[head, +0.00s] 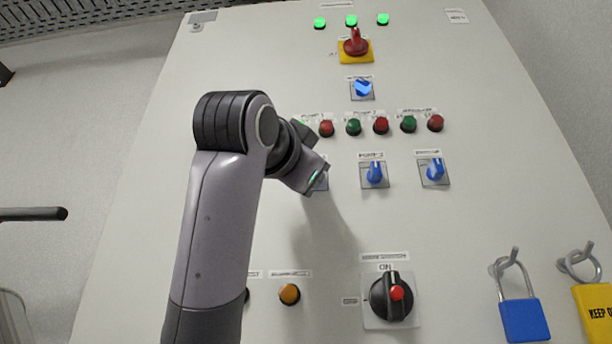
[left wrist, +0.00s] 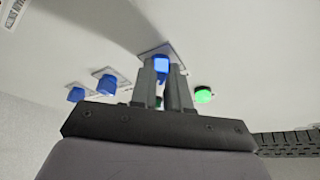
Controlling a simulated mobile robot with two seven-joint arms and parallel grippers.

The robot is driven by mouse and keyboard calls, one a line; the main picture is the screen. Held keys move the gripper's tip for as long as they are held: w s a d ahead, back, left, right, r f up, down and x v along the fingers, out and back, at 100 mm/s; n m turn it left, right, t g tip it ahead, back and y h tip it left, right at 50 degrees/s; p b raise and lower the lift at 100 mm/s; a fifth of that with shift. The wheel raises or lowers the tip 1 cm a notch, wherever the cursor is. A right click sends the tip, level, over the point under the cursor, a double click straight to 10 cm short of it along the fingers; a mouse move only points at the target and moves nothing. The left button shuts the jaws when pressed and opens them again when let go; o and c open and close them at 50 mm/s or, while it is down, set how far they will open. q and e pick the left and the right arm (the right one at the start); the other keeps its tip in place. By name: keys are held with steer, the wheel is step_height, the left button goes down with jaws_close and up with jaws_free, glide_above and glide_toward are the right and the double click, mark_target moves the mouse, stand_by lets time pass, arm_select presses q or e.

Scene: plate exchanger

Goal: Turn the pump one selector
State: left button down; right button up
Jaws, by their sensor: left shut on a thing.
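The pump one selector is the leftmost of the row of blue selectors on the panel. In the head view my left arm and gripper (head: 318,181) cover it, and only part of its grey square plate (head: 323,184) shows. In the left wrist view its blue knob (left wrist: 161,63) sits between the fingertips of my left gripper (left wrist: 162,72), which is shut on it. The turned angle of the knob is hard to tell. My right gripper is in neither view.
Two more blue selectors (head: 375,173) (head: 434,171) are to the right in the same row. Red and green buttons (head: 381,126) run above. Below are an amber button (head: 289,294), a black rotary switch (head: 391,297) and a blue padlock (head: 524,319).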

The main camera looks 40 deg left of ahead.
arm_select(q)
steer(key=shift+w+d+f+n+g+y+b, duration=0.2)
steer(key=shift+n+y, duration=0.75)
steer(key=shift+n, duration=0.9)
steer(key=shift+s+d+r+n+g+y+b, duration=0.1)
steer(key=shift+n+g+y+b, duration=0.15)
steer(key=shift+n+y, duration=1.2)
steer(key=shift+w+d+f+n+g+y+b, duration=0.2)
steer(key=shift+n+y, duration=0.3)
steer(key=shift+n, duration=1.8)
steer(key=shift+a+r+n, duration=0.1)
steer(key=shift+r+n, duration=0.05)
steer(key=shift+n, duration=0.15)
steer(key=c, duration=1.1)
jaws_free()
steer(key=b+v, duration=0.3)
steer(key=v, duration=0.4)
